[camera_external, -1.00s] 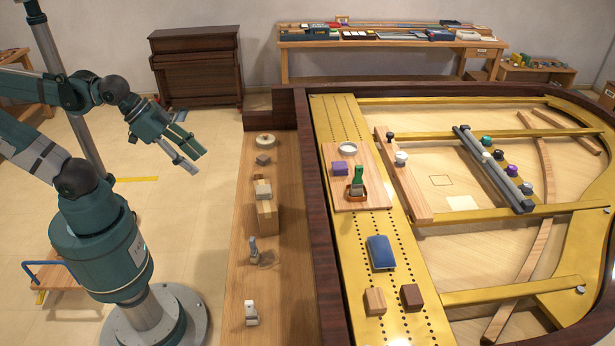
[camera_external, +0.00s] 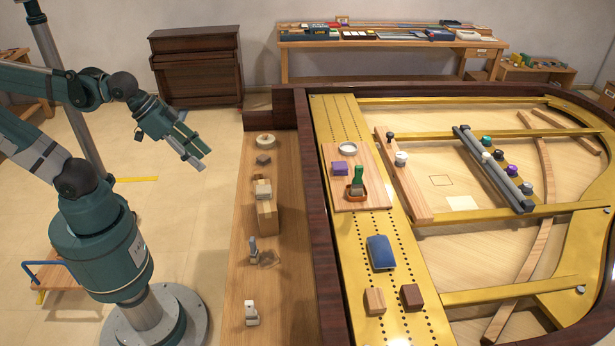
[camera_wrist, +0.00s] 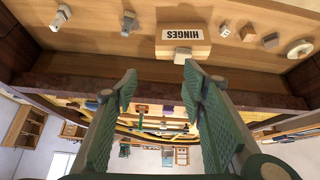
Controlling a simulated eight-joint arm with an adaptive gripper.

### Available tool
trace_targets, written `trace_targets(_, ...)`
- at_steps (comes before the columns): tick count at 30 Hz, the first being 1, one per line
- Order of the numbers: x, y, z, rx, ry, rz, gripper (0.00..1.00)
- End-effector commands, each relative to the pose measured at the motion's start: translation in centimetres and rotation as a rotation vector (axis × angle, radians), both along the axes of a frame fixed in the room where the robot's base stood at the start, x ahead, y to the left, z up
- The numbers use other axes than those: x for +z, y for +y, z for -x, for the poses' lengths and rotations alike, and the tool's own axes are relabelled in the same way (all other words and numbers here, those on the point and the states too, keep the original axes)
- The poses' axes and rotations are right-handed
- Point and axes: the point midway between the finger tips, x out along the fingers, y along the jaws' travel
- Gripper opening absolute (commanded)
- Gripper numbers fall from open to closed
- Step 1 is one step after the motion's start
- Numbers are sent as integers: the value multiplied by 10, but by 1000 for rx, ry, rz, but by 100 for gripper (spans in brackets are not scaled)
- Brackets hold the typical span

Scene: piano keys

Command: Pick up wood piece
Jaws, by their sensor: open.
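My gripper (camera_external: 197,157) is open and empty, raised in the air left of the wooden ledge. In the wrist view its two green fingers (camera_wrist: 160,78) are spread with nothing between them. A light wood block (camera_external: 374,301) and a dark brown block (camera_external: 411,297) sit side by side on the near end of the gold frame. Other wooden pieces stand on the ledge, including a box (camera_external: 267,217) and a small block (camera_external: 263,160). I cannot tell which is the wood piece. The wrist view shows a box labelled HINGES (camera_wrist: 184,46).
The ledge (camera_external: 290,230) also holds a tape roll (camera_external: 265,139) and metal parts (camera_external: 251,314). A dark raised rim (camera_external: 325,250) separates it from the gold frame. A wooden board (camera_external: 372,180) with a green-handled tool and a blue object (camera_external: 381,253) lie on the frame.

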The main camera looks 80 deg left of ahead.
Motion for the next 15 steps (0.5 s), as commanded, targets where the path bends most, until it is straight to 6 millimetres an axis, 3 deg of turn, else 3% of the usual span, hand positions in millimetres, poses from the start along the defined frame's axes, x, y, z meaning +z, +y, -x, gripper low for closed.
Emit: trace_targets(15, -14, 51, -50, 272, 101, 109, 41)
